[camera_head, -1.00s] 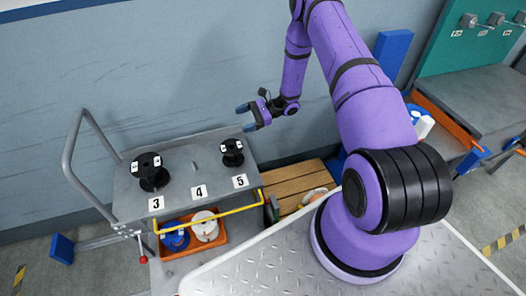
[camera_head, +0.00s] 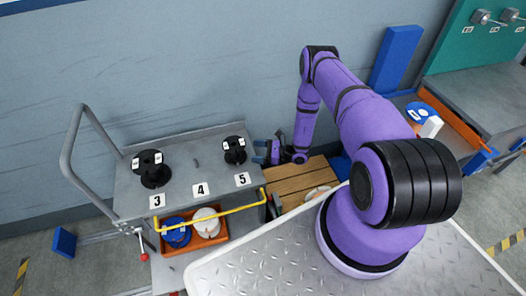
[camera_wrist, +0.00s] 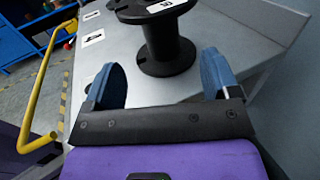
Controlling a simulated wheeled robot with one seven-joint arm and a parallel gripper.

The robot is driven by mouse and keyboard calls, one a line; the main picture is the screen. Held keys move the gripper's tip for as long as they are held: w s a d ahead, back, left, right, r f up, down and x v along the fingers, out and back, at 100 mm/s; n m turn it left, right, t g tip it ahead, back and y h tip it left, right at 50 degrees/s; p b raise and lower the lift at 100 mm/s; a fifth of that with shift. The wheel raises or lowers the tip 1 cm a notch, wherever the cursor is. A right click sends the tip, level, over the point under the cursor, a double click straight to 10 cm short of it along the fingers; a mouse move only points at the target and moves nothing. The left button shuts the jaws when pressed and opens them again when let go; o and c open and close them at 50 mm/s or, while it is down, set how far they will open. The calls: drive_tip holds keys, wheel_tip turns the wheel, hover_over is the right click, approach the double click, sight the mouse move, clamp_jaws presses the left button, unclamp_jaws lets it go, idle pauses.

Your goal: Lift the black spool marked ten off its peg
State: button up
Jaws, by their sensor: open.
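Two black spools stand on the grey cart top: a larger one (camera_head: 151,170) behind the 3 label and a smaller one (camera_head: 234,151) behind the 5 label. Both carry small white marks, too small to read here. My gripper (camera_head: 262,152) is just right of the smaller spool, low beside the cart's right edge. In the wrist view my gripper (camera_wrist: 162,82) is open and empty, its blue fingers pointing at a black spool (camera_wrist: 168,48), which stands upright ahead between them, apart from both. Its peg is hidden.
A bare peg (camera_head: 196,162) stands behind the 4 label. A yellow rail (camera_head: 215,212) runs along the cart's front. Below it an orange bin (camera_head: 207,239) holds blue and white spools. A wall is close behind the cart.

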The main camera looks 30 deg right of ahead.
sight(238, 150)
drive_tip(key=x, duration=0.8)
drive_tip(key=shift+w+a, duration=0.1)
drive_tip(key=c, duration=1.1)
